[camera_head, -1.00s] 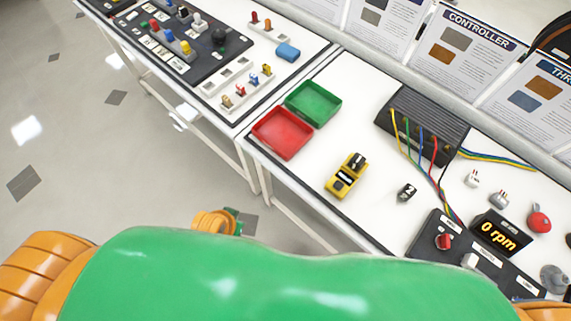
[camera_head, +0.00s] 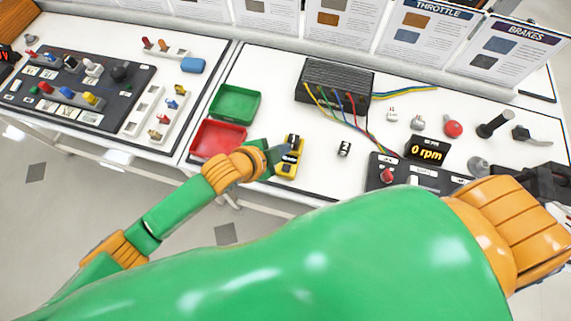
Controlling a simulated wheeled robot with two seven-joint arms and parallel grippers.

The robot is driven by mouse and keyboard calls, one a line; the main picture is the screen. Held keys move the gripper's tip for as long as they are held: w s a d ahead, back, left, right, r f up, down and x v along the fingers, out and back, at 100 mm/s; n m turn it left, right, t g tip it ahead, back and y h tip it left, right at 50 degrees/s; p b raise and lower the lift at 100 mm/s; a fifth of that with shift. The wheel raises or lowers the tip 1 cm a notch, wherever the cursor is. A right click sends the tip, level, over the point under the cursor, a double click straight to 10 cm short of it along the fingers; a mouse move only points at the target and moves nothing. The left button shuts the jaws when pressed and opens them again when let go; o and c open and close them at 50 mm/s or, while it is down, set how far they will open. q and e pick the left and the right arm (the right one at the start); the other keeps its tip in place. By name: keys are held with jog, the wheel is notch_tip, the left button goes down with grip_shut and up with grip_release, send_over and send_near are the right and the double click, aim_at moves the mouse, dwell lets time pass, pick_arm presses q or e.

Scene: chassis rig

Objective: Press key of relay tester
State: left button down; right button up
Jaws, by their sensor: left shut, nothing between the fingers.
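The relay tester, a small yellow device with black parts (camera_head: 291,168), stands on the white bench right of the red tray. My left gripper (camera_head: 282,153) is shut and empty, with its tips at the left side of the tester, partly overlapping it in the head view. Whether the tips touch it cannot be told. The tester's key is hard to make out behind the fingers. At the right edge, dark parts at the end of my right arm (camera_head: 540,184) show; their jaws are not clear.
A green tray (camera_head: 234,90) and a red tray (camera_head: 204,138) lie left of the tester. Behind is a black controller box (camera_head: 318,90) with coloured wires. A panel with an rpm display (camera_head: 428,151) lies further right.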

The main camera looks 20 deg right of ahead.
aim_at(283, 170)
dwell(0.3)
pick_arm(q)
jog(key=shift+f, duration=0.15)
notch_tip(283, 170, down, 8)
jog(key=b, duration=0.8)
jog(key=shift+f, duration=0.3)
dwell(1.2)
jog(key=shift+f+b, duration=0.4)
jog(key=shift+f+b, duration=0.3)
jog(key=shift+f, duration=0.2)
dwell(0.5)
dwell(0.3)
jog(key=shift+r+p, duration=0.9)
jog(key=shift+p, duration=0.15)
